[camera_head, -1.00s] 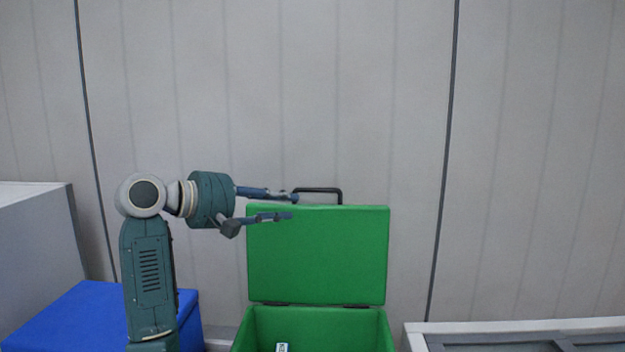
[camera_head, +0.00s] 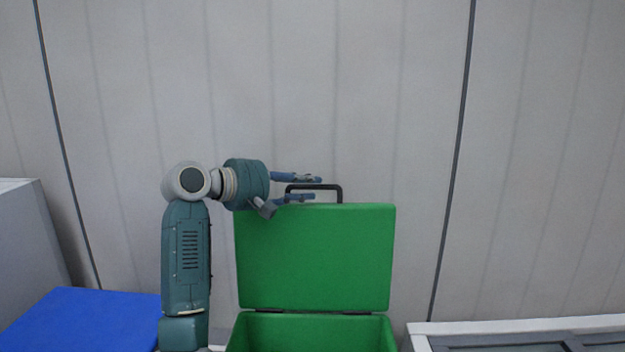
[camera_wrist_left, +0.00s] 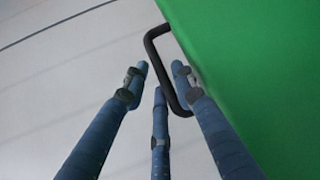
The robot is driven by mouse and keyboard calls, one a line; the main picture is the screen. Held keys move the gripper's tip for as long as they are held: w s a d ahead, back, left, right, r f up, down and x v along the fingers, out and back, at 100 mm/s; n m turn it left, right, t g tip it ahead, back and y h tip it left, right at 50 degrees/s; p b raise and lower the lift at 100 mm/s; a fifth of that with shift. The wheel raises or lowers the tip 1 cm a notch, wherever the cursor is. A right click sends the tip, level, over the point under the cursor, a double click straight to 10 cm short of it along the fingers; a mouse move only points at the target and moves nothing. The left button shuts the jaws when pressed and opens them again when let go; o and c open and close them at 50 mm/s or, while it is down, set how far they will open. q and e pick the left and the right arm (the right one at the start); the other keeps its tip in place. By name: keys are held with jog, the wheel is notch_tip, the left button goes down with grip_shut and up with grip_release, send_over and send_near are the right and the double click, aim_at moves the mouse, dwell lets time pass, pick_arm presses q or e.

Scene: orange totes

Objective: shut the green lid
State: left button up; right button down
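The green lid (camera_head: 315,258) stands open and upright at the back of the green box (camera_head: 318,331). A black handle (camera_head: 340,190) is on the lid's top edge. My left gripper (camera_head: 308,188) is at the left part of the handle, its fingers apart, one above and one near the lid's edge. In the left wrist view the lid (camera_wrist_left: 260,70) fills the right side, and the handle (camera_wrist_left: 149,40) lies close to the tips of the open fingers (camera_wrist_left: 160,78). I cannot tell whether they touch it. My right gripper is in neither view.
A blue box (camera_head: 80,318) is at the lower left, with a grey block (camera_head: 25,235) behind it. A grey, pale-rimmed container (camera_head: 520,328) is at the lower right. A panelled wall stands behind the lid.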

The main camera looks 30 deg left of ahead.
pick_arm(q)
jog(key=shift+x, duration=1.2)
grip_shut()
